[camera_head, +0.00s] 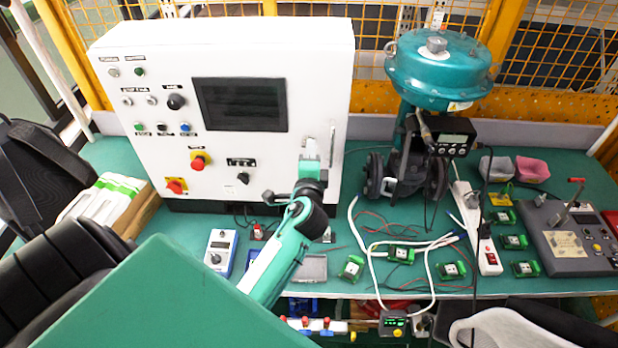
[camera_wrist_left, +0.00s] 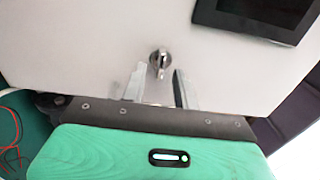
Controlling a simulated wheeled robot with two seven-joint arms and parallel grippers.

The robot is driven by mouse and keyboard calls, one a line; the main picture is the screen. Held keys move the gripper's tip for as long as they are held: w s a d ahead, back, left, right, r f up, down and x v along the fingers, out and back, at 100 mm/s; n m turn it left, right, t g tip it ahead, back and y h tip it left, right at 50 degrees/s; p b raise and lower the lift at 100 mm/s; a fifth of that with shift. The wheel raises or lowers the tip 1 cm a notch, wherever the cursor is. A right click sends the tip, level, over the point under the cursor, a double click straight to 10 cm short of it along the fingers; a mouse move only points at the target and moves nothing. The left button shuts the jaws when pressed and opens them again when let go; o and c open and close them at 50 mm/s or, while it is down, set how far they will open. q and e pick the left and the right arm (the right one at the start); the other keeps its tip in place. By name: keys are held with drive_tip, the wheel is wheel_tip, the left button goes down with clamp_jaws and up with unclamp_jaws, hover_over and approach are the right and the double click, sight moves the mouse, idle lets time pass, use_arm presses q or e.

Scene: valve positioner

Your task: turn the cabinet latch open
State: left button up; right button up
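The white cabinet (camera_head: 240,60) stands at the back left of the bench. In the left wrist view, its latch (camera_wrist_left: 159,62) is a small silver, rounded fitting with a dark middle on the white face. My left gripper (camera_head: 309,152) is at the lower right of the cabinet face, and hides the latch in the head view. In the wrist view its two fingers (camera_wrist_left: 157,88) are apart with nothing between them. The latch appears just beyond the fingertips, roughly between them; contact cannot be told. My right gripper is not in view.
A slim upright handle (camera_head: 332,140) is close to the right of the gripper. The teal valve actuator (camera_head: 438,70) stands right of the cabinet. Cables, small green modules (camera_head: 401,255) and a blue-white meter (camera_head: 220,250) lie on the green bench.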

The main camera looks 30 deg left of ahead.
use_arm(q)
drive_tip(key=b+v, duration=0.4)
drive_tip(key=v, duration=0.7)
drive_tip(key=shift+s, duration=0.35)
drive_tip(key=shift+d+f, duration=0.1)
drive_tip(key=shift+d, duration=0.05)
